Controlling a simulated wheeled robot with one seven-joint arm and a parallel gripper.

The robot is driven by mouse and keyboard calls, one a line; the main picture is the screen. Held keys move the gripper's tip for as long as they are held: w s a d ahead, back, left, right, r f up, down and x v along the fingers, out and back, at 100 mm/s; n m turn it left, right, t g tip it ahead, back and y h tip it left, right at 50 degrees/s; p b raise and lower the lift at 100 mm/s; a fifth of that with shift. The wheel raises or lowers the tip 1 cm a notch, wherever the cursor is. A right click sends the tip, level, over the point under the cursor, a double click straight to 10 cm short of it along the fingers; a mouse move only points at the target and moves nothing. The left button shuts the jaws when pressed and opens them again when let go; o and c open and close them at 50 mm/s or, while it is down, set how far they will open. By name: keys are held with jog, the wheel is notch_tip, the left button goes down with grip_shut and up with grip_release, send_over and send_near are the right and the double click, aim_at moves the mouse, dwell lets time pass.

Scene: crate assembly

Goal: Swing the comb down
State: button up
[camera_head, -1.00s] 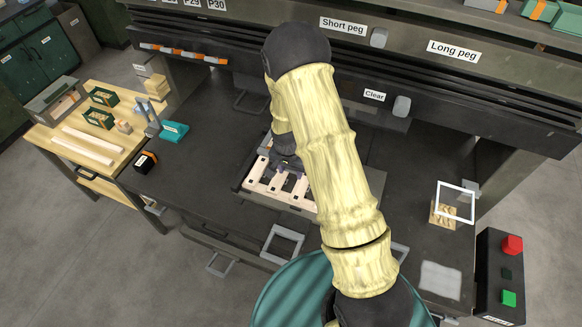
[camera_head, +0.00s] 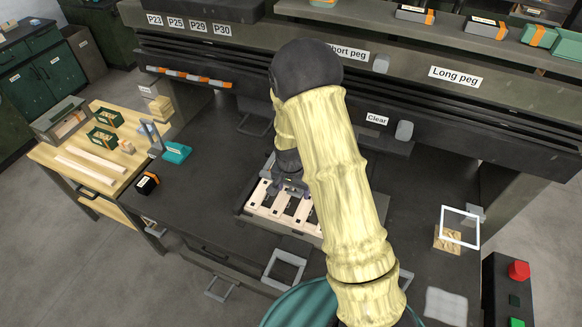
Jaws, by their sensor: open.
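My gripper (camera_head: 290,190) is at the middle of the dark workbench, low over a grey fixture (camera_head: 262,222) that holds several pale wooden slats (camera_head: 279,207) side by side. My own arm covers the right part of the fixture and much of the gripper. The fingers are small and dark here. The gripper is open, and I see nothing held in it. I cannot make out for certain which part is the comb. Whether the fingers touch the slats is too small to tell.
A wooden side table (camera_head: 84,160) with green crates and pale strips stands at the left. A teal block (camera_head: 176,152) and a black box (camera_head: 147,183) lie on the bench's left. A white frame (camera_head: 460,227) stands at the right. A dark shelf overhangs the back.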

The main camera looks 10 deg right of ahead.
notch_tip(320, 180, up, 14)
jog(key=s+a+b, duration=0.1)
jog(key=shift+s+a+f, duration=0.15)
jog(key=shift+s+f, duration=0.05)
jog(key=shift+s, duration=0.1)
dwell(0.3)
jog(key=s+d+r+n, duration=0.1)
jog(key=s+d+n, duration=0.1)
jog(key=s, duration=0.5)
jog(key=s+d+r+n+t, duration=0.1)
jog(key=s+n, duration=0.3)
jog(key=s, duration=0.4)
jog(key=shift+d+r+n+y, duration=0.4)
jog(key=shift+d+r, duration=0.3)
jog(key=shift+w, duration=0.1)
jog(key=shift+a, duration=0.15)
